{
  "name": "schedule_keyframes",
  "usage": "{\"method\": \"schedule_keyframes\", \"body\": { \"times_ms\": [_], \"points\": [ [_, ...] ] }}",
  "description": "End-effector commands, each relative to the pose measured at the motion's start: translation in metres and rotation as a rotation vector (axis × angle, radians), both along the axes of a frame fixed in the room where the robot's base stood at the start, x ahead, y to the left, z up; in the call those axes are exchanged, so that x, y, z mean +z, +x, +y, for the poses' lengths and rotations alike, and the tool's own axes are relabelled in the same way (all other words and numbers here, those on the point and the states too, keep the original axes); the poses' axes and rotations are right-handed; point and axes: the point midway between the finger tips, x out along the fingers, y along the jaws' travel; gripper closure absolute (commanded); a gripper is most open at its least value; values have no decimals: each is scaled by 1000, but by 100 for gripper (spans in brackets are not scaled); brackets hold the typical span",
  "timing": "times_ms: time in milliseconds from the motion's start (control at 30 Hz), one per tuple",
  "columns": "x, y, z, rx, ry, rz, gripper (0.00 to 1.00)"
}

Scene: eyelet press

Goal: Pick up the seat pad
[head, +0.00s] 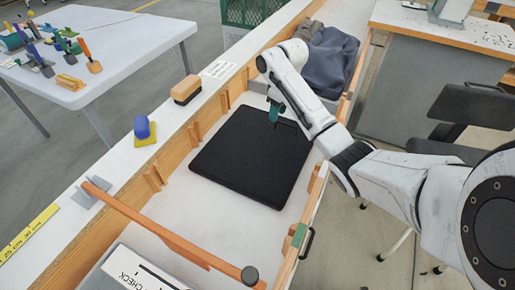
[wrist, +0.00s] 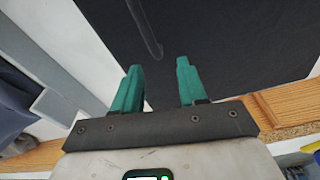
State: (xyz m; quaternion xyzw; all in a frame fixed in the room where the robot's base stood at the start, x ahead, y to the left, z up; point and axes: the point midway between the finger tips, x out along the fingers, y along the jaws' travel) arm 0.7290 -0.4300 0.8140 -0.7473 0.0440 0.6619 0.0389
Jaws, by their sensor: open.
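The seat pad (head: 245,165) is a flat black square lying on the white floor of a long wood-sided tray. It also fills the upper part of the wrist view (wrist: 220,35), where a thin dark strap or cord shows on it. My gripper (head: 274,112) has green fingers and is over the far edge of the pad in the head view. In the wrist view its two fingers (wrist: 160,82) are apart with nothing between them. I cannot tell the exact height of the fingertips above the pad.
A grey-blue cloth bundle (head: 330,58) lies in the tray beyond the pad. A wooden bar (head: 165,232) crosses the near end. A wooden-backed brush (head: 186,90) and a blue-and-yellow item (head: 143,130) sit on the left ledge. A tool table (head: 105,40) stands at left, a chair (head: 465,115) at right.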

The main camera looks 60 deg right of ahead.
Motion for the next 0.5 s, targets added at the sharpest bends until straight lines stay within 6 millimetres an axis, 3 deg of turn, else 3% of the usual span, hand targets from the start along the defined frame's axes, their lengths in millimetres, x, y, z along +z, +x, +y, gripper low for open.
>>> {"method": "schedule_keyframes", "body": {
  "times_ms": [300, 500],
  "points": [
    [-42, 5, -3, -1, 1, 2, 58],
    [-50, 6, -3, -1, 0, 0, 58]
  ]
}}
